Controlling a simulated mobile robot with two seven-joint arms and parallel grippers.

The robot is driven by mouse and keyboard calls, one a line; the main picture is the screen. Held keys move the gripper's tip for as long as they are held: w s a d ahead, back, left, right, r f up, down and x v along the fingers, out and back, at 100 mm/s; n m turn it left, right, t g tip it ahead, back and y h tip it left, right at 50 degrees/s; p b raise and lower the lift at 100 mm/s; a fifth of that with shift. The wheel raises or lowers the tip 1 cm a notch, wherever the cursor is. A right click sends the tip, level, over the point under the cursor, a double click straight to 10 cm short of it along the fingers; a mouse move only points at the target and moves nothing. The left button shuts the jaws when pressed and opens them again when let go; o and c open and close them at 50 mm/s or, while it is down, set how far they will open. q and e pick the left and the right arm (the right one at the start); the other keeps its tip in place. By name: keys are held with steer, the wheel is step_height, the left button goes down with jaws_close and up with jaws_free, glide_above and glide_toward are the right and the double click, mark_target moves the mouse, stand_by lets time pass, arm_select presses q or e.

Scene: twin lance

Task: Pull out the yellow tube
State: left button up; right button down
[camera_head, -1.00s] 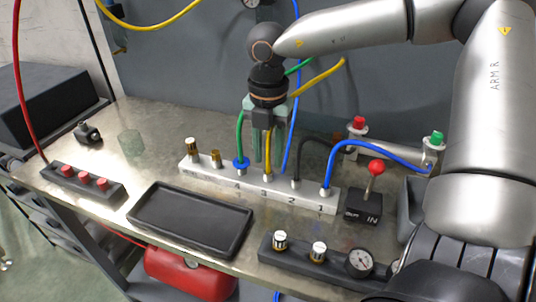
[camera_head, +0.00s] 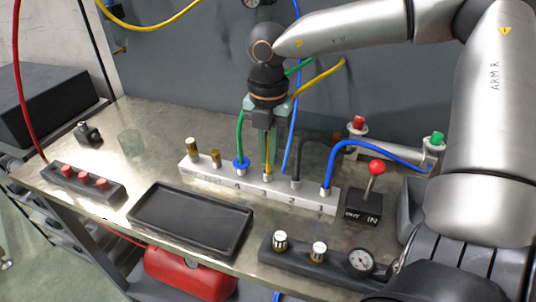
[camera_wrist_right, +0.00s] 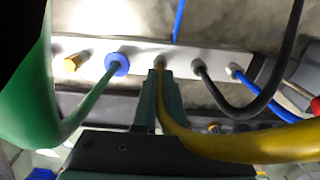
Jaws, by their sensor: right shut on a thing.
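The yellow tube (camera_head: 320,76) runs down into the white port block (camera_head: 215,176), at the fitting marked 3. Its lower end stands in that fitting. My right gripper (camera_head: 266,150) points down over the block and is shut on the yellow tube just above the fitting. In the right wrist view the yellow tube (camera_wrist_right: 215,146) curves away to the right from between the gripper's fingers (camera_wrist_right: 160,85). Its fitting (camera_wrist_right: 160,62) shows just beyond the fingertips. My left gripper is out of view.
A green tube (camera_head: 239,130) with a blue collar stands close left of the gripper. A black tube (camera_head: 310,140) and a blue tube (camera_head: 370,147) stand to its right. An empty black tray (camera_head: 190,222) lies in front.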

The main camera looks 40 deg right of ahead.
steer(key=shift+r, duration=0.75)
stand_by(0.4)
steer(key=shift+r+p, duration=0.95)
steer(key=shift+r, duration=0.75)
